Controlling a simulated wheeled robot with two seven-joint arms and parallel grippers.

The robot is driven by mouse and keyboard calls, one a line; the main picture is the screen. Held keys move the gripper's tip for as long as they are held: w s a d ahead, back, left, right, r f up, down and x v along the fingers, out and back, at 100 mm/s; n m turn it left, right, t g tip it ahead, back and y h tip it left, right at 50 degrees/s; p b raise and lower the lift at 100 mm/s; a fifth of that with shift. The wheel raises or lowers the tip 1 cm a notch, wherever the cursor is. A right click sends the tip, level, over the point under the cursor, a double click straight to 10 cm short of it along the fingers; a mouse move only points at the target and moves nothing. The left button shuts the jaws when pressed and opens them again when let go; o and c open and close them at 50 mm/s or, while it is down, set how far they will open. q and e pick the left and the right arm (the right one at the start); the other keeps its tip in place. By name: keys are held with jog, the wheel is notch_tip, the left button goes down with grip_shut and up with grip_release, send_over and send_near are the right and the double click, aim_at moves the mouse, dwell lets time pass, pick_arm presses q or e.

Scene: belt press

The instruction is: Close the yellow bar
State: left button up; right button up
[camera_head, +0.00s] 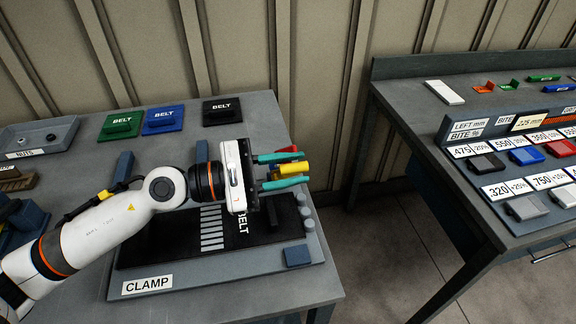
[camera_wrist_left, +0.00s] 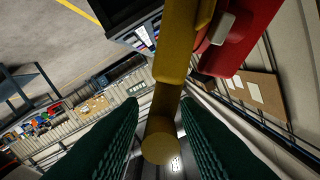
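The yellow bar (camera_head: 291,169) stands out above the right end of the clamp (camera_head: 190,275). My left gripper (camera_head: 296,170) is there, with one teal finger on each side of the bar. In the left wrist view the yellow bar (camera_wrist_left: 172,55) comes down from the top, and its round end lies between the two green fingers (camera_wrist_left: 160,110). The fingers are apart, with narrow gaps beside the bar, and I see no firm contact. A red part (camera_head: 288,150) sits just behind the bar. The gripper hides part of the clamp. My right gripper is not in view.
A black belt plate (camera_head: 268,222) lies on the clamp. Green (camera_head: 121,124), blue (camera_head: 163,119) and black (camera_head: 222,111) belt pieces lie at the back of the table. A second table (camera_head: 480,200) with labelled blocks stands at right, across a floor gap.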

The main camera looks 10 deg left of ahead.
pick_arm(q)
jog(key=shift+o, duration=0.6)
jog(key=shift+a+f, duration=0.1)
jog(key=shift+a, duration=0.2)
jog(key=b+v, duration=0.7)
jog(key=v, duration=0.4)
jog(key=shift+a, duration=0.2)
jog(key=shift+s, duration=0.15)
